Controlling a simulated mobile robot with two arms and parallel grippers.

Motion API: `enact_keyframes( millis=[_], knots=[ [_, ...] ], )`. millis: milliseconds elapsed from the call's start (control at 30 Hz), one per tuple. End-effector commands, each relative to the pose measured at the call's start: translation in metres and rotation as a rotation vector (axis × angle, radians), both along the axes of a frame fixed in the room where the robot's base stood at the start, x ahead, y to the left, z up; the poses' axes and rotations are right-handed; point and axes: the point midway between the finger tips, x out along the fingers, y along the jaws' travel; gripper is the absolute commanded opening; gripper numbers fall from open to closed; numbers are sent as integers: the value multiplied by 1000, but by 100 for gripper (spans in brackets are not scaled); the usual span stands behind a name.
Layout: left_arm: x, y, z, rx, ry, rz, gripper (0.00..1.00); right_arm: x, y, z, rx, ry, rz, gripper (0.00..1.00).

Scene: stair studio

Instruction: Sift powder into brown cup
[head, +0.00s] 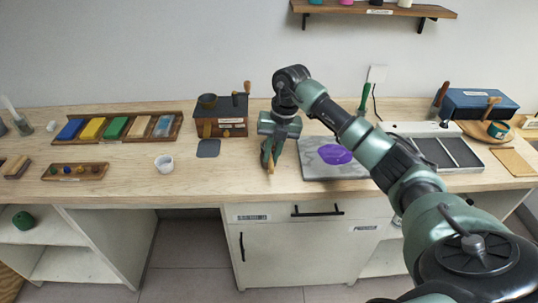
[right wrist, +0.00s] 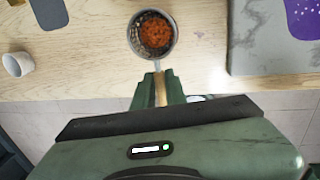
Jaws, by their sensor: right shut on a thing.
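My right gripper (head: 269,158) is shut on the light wooden handle (right wrist: 160,88) of a small metal sieve. The sieve's round bowl (right wrist: 134,36) holds orange-brown powder (right wrist: 156,34) and is above the worktop. In the head view the bowl is hidden behind the gripper, and only the handle's end (head: 271,168) shows. A small whitish cup (head: 164,162) stands on the worktop left of the gripper. It also shows at the left edge of the right wrist view (right wrist: 17,64), apart from the sieve. I see no clearly brown cup. My left gripper is out of view.
A dark grey mat (head: 208,148) lies behind the cup, before a dark box (head: 222,112). A grey slab (head: 318,171) with a purple patch (head: 335,154) lies right of the gripper. Colour trays (head: 117,139) stand at left. Worktop between cup and gripper is clear.

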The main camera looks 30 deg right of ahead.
Motion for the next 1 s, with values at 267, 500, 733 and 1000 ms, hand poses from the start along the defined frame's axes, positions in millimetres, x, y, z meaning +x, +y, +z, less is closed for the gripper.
enact_keyframes(
  millis=[267,500,733,1000],
  knots=[
    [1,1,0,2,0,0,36,0,-7,1,-4,0,-11,0],
    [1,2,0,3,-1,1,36,0,13,1,-5,0,-11,0],
    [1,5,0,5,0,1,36,0,19,1,-4,-1,-5,0],
    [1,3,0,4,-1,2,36,0,-7,1,-4,0,-11,0]
  ],
)
